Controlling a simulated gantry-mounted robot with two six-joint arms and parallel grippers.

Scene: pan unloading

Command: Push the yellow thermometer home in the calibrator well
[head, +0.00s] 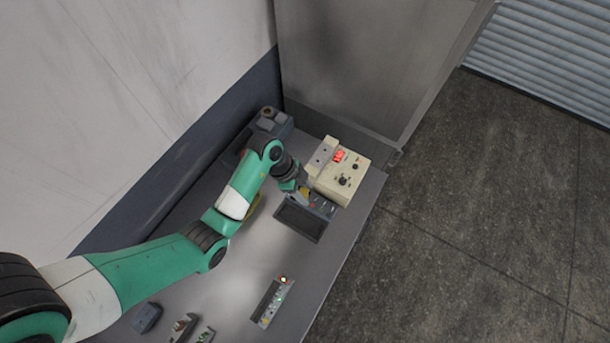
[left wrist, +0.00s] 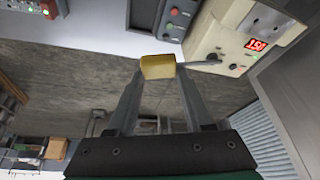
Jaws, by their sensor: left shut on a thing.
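The calibrator (head: 352,186) is a cream box with a red lit display and dark knobs at the far end of the bench. It also shows at the upper right of the left wrist view (left wrist: 225,30). My left gripper (left wrist: 157,72) is shut on the yellow thermometer (left wrist: 158,67), whose block-like yellow handle sits between the fingertips. A thin grey stem seems to run from it toward the calibrator; I cannot tell whether its tip is in a well. My right gripper is not in view.
A dark shallow tray (head: 298,222) and a small control box (head: 320,203) lie in front of the calibrator. A grey device (head: 270,122) stands at the back. A button strip (head: 271,301) lies nearer. Something yellow (head: 254,207) is partly behind my arm.

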